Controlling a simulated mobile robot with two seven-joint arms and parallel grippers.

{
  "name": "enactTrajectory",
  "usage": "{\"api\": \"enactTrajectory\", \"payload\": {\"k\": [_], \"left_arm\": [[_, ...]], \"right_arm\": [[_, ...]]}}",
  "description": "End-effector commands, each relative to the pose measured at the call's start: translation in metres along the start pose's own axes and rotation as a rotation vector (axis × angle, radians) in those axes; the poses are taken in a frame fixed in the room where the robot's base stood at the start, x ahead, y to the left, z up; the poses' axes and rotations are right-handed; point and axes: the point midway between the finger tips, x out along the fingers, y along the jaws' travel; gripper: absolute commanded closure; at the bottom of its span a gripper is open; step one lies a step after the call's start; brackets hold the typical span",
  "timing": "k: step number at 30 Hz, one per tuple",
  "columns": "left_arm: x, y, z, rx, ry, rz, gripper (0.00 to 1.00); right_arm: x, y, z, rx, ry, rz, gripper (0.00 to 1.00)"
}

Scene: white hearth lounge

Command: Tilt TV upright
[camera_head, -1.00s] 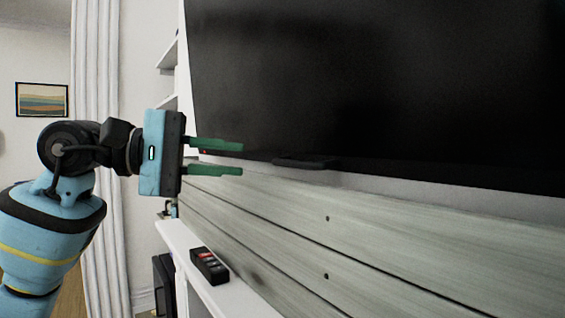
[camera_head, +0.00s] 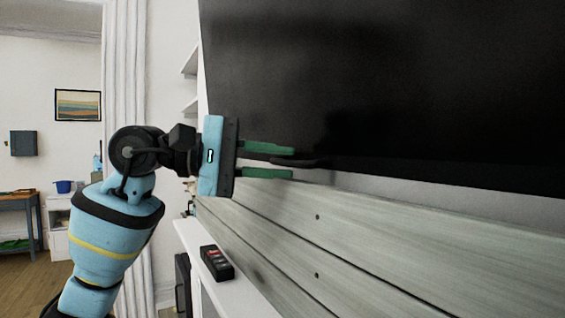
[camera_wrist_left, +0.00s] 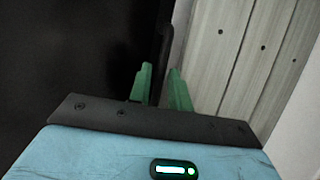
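The TV (camera_head: 400,80) is a large dark screen on the wall, filling the upper right of the head view. It also fills the left of the left wrist view (camera_wrist_left: 60,60). A dark handle-like bar (camera_head: 300,162) is at its lower edge. My left gripper (camera_head: 293,161) is open at that lower edge, with its green fingers one above the other. In the left wrist view the fingers (camera_wrist_left: 162,78) are apart, and the dark bar (camera_wrist_left: 164,45) extends beyond them. I cannot tell whether they touch it. My right gripper is in neither view.
Grey wood panelling (camera_head: 370,240) lies below the TV. A white shelf (camera_head: 245,298) holds a dark remote-like object (camera_head: 216,262). A white curtain (camera_head: 124,60) hangs behind my left arm. At the far left are a table (camera_head: 20,205) and open floor.

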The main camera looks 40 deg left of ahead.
Motion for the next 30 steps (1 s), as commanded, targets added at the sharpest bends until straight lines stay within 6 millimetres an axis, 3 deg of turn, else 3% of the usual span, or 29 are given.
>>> {"api": "enactTrajectory", "payload": {"k": [4,9,19,30], "left_arm": [[0.0,0.0,0.0,0.0,0.0,0.0,0.8],[0.0,0.0,0.0,0.0,0.0,0.001,1.0],[-0.002,0.001,0.001,-0.001,0.0,-0.003,1.0],[-0.03,0.006,0.013,-0.036,-0.001,-0.089,1.0]], "right_arm": [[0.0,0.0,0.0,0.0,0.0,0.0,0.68],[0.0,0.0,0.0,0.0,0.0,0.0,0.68],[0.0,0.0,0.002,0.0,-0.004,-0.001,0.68],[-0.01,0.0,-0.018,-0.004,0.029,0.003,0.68]]}}
